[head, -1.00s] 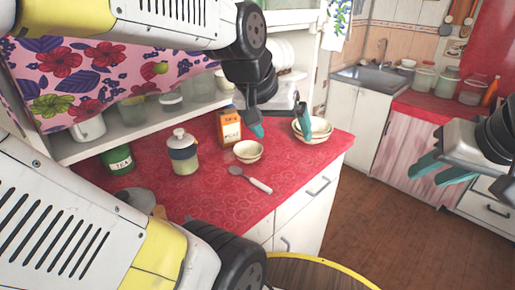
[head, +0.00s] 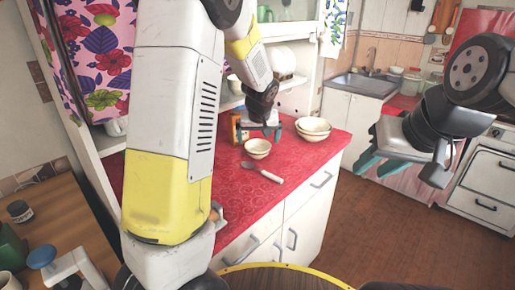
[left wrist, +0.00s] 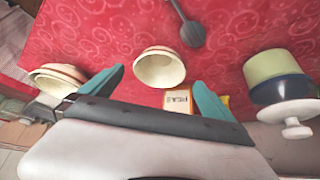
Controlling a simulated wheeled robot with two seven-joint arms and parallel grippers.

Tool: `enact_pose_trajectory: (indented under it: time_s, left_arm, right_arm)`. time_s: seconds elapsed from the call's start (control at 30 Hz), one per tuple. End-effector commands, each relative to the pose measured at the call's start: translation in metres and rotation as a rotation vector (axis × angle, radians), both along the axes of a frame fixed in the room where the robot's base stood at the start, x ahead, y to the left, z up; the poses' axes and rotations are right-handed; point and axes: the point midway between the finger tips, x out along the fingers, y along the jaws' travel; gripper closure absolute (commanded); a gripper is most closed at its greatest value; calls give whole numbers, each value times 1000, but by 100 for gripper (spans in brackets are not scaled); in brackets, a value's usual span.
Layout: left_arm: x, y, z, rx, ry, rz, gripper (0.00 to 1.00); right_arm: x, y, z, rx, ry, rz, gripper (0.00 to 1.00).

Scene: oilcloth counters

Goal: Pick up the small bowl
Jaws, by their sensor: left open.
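The small cream bowl (head: 257,149) with a brown rim stands upright on the red counter. It also shows in the left wrist view (left wrist: 158,70), between and beyond the two teal fingertips. My left gripper (head: 260,132) is open and empty, behind and above the bowl in the head view, and does not visibly touch it. In the left wrist view my left gripper (left wrist: 159,78) has its fingers wide apart. My right gripper (head: 375,150) hangs in front of the lower cabinets at the right, away from the bowl; the gap between its fingers is unclear.
A spoon (head: 262,173) lies in front of the small bowl. Nested larger bowls (head: 313,128) stand to its right. An orange box (head: 235,127) stands beside my left gripper, and a lidded jar (left wrist: 276,68) shows in the left wrist view. The front right counter is clear.

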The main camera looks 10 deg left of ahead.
Motion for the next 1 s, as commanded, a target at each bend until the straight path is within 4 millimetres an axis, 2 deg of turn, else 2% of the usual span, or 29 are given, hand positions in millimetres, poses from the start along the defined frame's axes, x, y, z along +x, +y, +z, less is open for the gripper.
enact_pose_trajectory:
  time_s: [0.5,0.63,0.83,0.87,1.0]
  left_arm:
    - [37,8,-55,1,3,1,0]
    - [41,9,-62,1,1,0,0]
    - [41,9,-62,0,0,0,0]
    - [41,9,-62,0,0,0,2]
    - [41,9,-62,0,0,0,29]
  right_arm:
    - [0,0,0,0,0,0,64]
    - [0,0,0,0,0,0,64]
    - [0,0,0,0,0,0,64]
    - [0,0,0,0,0,0,64]
    - [0,0,0,0,0,0,64]
